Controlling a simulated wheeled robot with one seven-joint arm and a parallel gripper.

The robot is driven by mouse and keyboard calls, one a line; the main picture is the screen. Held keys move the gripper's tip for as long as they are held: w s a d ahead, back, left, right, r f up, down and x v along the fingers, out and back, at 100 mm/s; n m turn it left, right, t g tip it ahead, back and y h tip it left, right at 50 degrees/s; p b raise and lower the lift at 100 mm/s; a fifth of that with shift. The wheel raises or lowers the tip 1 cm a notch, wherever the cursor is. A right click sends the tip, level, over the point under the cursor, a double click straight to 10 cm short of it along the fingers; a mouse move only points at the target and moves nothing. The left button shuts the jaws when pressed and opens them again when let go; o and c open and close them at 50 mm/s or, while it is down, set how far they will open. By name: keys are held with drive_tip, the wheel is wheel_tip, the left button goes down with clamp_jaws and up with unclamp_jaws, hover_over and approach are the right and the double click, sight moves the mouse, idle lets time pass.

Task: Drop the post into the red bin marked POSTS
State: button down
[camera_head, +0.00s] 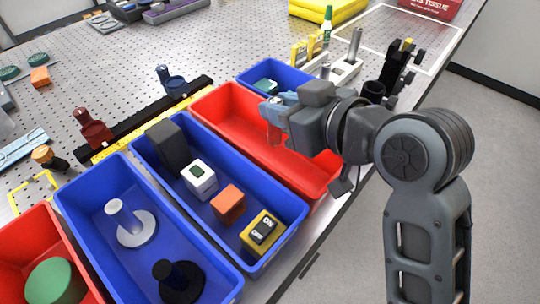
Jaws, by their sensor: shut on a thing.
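A long red bin (232,110) stands in the row of bins on the perforated metal table; no POSTS marking is readable from here. My gripper (272,110) is above this bin's middle, with its fingers towards the left. The post is small in view and partly hidden by the fingers. My gripper body and wrist hide the right part of the bin. The bin floor that shows looks empty.
A blue bin (136,141) on the left holds several blocks. Another blue bin (72,201) holds a white and a black post-like piece on round bases. A second red bin (24,222) holds a green cylinder. A small blue bin (291,72) is behind. The table edge is close.

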drive_tip(key=c, duration=0.8)
unclamp_jaws()
drive_tip(key=shift+f, duration=0.1)
drive_tip(key=shift+b+v, duration=0.3)
drive_tip(key=shift+v, duration=3.65)
drive_tip(key=shift+f, duration=0.1)
